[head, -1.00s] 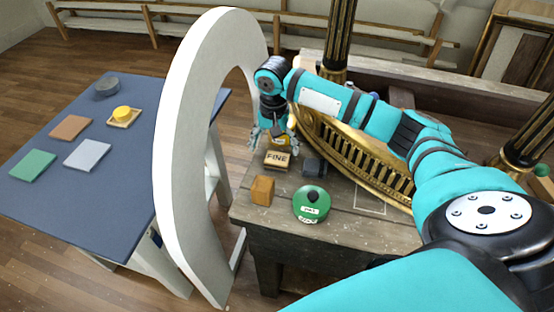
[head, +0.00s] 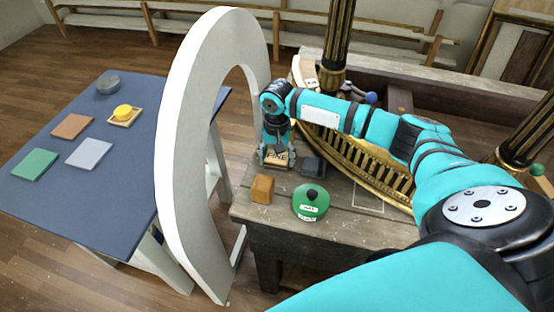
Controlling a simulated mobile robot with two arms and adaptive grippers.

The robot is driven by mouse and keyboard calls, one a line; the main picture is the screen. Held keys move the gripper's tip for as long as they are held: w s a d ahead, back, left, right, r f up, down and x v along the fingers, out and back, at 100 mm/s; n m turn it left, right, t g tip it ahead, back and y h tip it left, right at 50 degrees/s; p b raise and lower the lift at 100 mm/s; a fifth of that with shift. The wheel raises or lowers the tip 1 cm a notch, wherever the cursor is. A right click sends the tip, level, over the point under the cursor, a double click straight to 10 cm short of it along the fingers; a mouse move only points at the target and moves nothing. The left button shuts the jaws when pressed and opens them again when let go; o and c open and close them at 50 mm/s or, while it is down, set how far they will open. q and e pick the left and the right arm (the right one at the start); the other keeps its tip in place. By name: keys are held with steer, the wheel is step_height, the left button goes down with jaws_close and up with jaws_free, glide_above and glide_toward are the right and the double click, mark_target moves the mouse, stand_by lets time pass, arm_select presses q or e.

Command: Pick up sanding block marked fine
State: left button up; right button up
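The sanding block marked FINE (head: 277,158) lies on the wooden bench (head: 335,228), near its left end. My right gripper (head: 276,160) has come down over the block from above, with a finger on each side of it. The fingers look spread around the block; I cannot tell whether they touch it. The gripper hides the block's upper part, and the lower part of its label shows. My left gripper is not in view.
A dark block (head: 313,167) sits close right of the gripper. A wooden block (head: 262,189) and a green round container (head: 310,202) stand in front. A white arch (head: 187,150) rises at left, before a blue table (head: 105,215). A gilt rail (head: 365,160) lies behind.

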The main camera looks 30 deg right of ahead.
mark_target(277, 156)
steer(key=c, duration=0.5)
steer(key=shift+o, duration=0.2)
steer(key=shift+r, duration=0.1)
steer(key=shift+r, duration=0.3)
step_height(277, 156, up, 9)
steer(key=shift+r+b, duration=0.15)
steer(key=shift+b, duration=0.55)
